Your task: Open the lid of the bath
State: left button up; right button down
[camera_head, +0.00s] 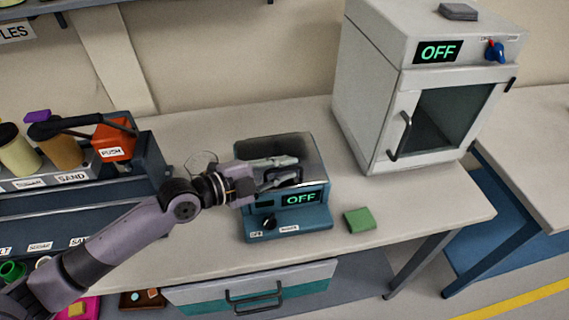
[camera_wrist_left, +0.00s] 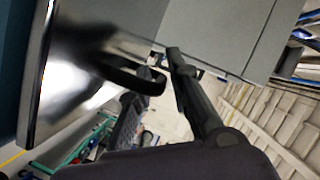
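The bath (camera_head: 285,221) is a teal box on the bench with a green "OFF" display, a dark knob and small labels on its front. Its shiny metallic lid (camera_head: 298,145) is down over the top. My left gripper (camera_head: 289,170) reaches over the front of the lid from the left, with its two fingers apart. In the left wrist view, the lid (camera_wrist_left: 75,65) shows on the left and its black loop handle (camera_wrist_left: 130,78) reaches towards the space between the fingers (camera_wrist_left: 152,76). I cannot tell whether the fingers touch the handle. My right gripper is not in view.
A white oven (camera_head: 370,110) with an "OFF" display stands behind right. A green block (camera_head: 359,219) lies right of the bath. A clear round glass item (camera_head: 200,160) is left of it. A rack (camera_head: 75,195) with jars fills the left. A drawer (camera_head: 255,290) is below. The bench's front right is clear.

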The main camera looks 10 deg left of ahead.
pick_arm(q)
jog(key=shift+w+d+f, duration=0.1)
jog(key=shift+w+d, duration=0.05)
jog(key=shift+d, duration=0.05)
jog(key=shift+c, duration=0.3)
grip_shut()
dwell(0.4)
